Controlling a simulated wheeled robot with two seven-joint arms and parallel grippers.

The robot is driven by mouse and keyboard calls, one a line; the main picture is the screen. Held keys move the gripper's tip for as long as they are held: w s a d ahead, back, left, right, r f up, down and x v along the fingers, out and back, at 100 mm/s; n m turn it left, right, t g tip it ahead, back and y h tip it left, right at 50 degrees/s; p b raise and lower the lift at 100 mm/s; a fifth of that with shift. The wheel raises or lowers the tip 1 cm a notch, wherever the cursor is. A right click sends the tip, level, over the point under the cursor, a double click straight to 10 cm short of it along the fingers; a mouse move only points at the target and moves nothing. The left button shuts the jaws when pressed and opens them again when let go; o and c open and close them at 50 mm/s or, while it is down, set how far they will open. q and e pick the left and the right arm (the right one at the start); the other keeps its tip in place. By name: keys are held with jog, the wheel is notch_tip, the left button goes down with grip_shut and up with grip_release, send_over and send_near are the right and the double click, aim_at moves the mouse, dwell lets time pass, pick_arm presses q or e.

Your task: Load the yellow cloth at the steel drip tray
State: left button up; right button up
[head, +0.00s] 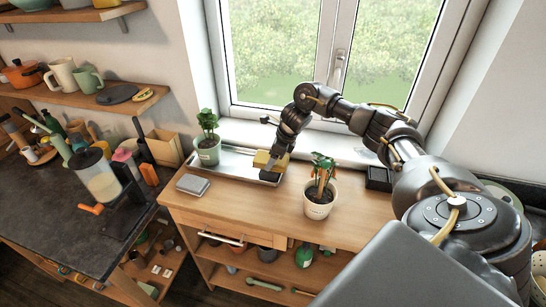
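The yellow cloth (262,159) is a small folded block at the right end of the steel drip tray (234,165), a long shallow tray on the wooden counter below the window. My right gripper (272,171) points down at the cloth, with its dark fingers overlapping it. The fingers hide part of the cloth, so I cannot tell whether they grip it or whether it rests on the tray floor. My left gripper is not in view.
A potted plant (208,142) stands at the tray's left end. Another white-potted plant (319,190) stands right of the tray, close to my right arm. The front middle of the counter is clear.

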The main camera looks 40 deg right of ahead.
jog(key=shift+s+f+b, duration=0.1)
jog(key=shift+f+b, duration=0.45)
jog(key=shift+b, duration=0.1)
dwell(1.9)
jog(key=shift+r+p, duration=2.2)
jog(key=shift+r, duration=1.35)
